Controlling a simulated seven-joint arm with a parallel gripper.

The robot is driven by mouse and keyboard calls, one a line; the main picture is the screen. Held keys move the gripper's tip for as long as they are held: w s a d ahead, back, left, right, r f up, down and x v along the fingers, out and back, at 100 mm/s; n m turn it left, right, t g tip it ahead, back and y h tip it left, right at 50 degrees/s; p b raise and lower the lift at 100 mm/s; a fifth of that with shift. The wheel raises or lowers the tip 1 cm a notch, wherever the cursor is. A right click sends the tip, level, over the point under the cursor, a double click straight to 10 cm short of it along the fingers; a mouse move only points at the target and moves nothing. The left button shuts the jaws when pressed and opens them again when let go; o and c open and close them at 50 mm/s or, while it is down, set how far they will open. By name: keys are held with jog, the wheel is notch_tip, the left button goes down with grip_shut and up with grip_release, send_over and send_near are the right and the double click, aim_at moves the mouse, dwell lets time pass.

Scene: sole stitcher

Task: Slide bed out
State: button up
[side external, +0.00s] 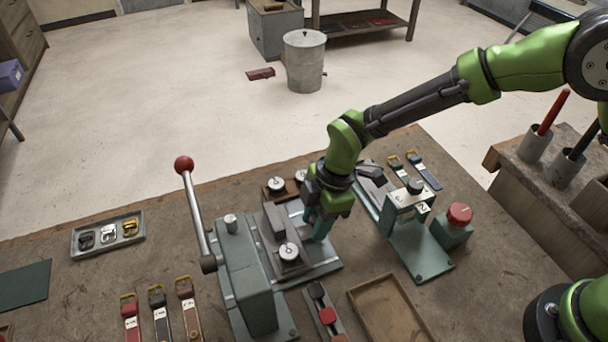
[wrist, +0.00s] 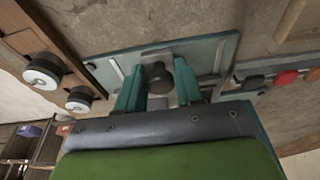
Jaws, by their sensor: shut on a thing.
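The bed is a grey-green plate (side external: 322,266) beside the lever machine (side external: 245,275) on the bench. It seems to be the same flat plate (wrist: 208,52) in the wrist view. My gripper (side external: 318,228) points down over the plate's right side. In the wrist view, the teal fingers of my gripper (wrist: 160,84) stand on either side of a dark round knob (wrist: 159,78) and are shut on it. In the side view the knob is hidden by the fingers. A white-topped knob (side external: 289,251) stands at the near part of the bed.
The machine's lever with a red ball (side external: 184,164) stands upright at left. A second device (side external: 408,207) and a red button box (side external: 458,222) are close on the right. A buckle tray (side external: 108,234) is far left.

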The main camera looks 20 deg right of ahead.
jog(key=shift+d+r, duration=0.1)
jog(key=shift+d, duration=1.8)
jog(key=o, duration=0.6)
jog(key=a+v, duration=0.1)
jog(key=v, duration=0.5)
jog(key=shift+a+r, duration=0.25)
jog(key=shift+a, duration=0.1)
